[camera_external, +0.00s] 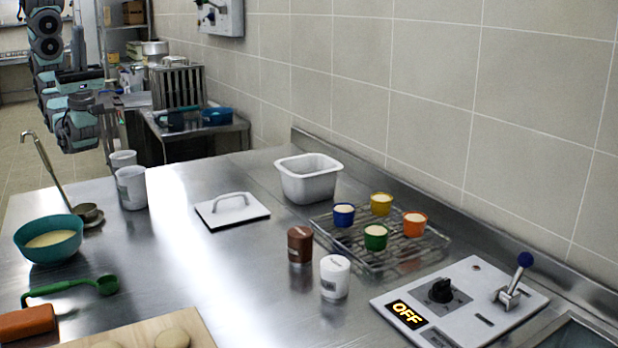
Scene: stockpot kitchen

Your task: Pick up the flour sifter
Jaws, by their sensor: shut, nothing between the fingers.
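No object is plainly recognisable as the flour sifter. A white shaker-like container (334,277) with a pale top and a similar brown one (300,245) stand upright on the steel counter. My gripper (112,118) is at the upper left, beyond the far end of the counter, shut and empty.
A wire rack (383,255) holds several coloured cups. A white tub (308,178), a lid (232,209), a teal bowl (48,240), a ladle (48,165) and a green spoon (75,286) lie around. A switch panel (460,302) is at right.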

